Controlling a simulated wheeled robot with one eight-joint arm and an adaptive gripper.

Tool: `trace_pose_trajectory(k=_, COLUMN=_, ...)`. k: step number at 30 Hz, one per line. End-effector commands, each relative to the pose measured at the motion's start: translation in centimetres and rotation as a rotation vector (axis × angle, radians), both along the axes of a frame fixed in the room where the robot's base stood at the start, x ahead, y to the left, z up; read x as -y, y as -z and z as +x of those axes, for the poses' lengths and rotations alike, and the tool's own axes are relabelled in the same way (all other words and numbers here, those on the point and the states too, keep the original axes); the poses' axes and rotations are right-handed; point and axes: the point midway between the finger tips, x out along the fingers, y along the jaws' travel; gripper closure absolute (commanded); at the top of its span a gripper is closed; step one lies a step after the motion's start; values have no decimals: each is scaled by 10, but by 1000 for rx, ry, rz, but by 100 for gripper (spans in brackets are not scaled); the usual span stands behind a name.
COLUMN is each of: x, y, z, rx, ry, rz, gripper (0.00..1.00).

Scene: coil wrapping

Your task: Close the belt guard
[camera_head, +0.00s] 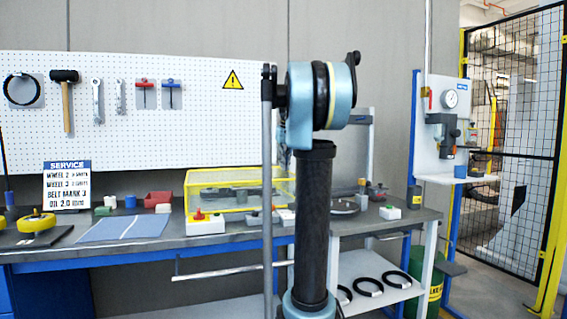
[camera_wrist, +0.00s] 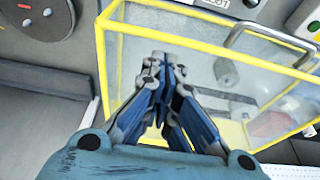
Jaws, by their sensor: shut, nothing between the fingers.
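The belt guard (camera_head: 240,172) is a clear box with yellow edges on the bench, left of my arm in the head view. In the wrist view the guard (camera_wrist: 102,62) fills the middle and right, with a grey bar handle (camera_wrist: 268,36) near its upper edge. Dark and grey machine parts show through its clear panels. I cannot tell whether the guard is fully down. My gripper (camera_wrist: 165,68) is shut and empty, in front of the clear panel and left of the handle. I cannot tell whether it touches the panel. My arm hides the gripper in the head view.
A white box with a red button (camera_head: 207,224) stands before the guard. A blue mat (camera_head: 123,228) and a yellow wheel (camera_head: 36,224) lie to the left. A pegboard with tools (camera_head: 200,110) is behind. A press (camera_head: 440,130) stands right, and black rings (camera_head: 368,287) lie below.

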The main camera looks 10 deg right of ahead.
Motion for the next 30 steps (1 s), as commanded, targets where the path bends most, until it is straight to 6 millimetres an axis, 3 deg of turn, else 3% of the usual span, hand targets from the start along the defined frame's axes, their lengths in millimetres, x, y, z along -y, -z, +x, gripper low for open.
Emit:
trace_pose_trajectory(k=6, x=0, y=31, z=-5, rx=92, ry=0, rz=7, gripper=100)
trace_pose_trajectory(k=12, x=1, y=43, z=-6, rx=127, ry=-1, rz=9, gripper=100)
trace_pose_trajectory(k=24, x=0, y=45, z=-5, rx=123, ry=-1, rz=9, gripper=100)
trace_pose_trajectory(k=30, x=-1, y=24, z=-5, rx=128, ry=-1, rz=9, gripper=100)
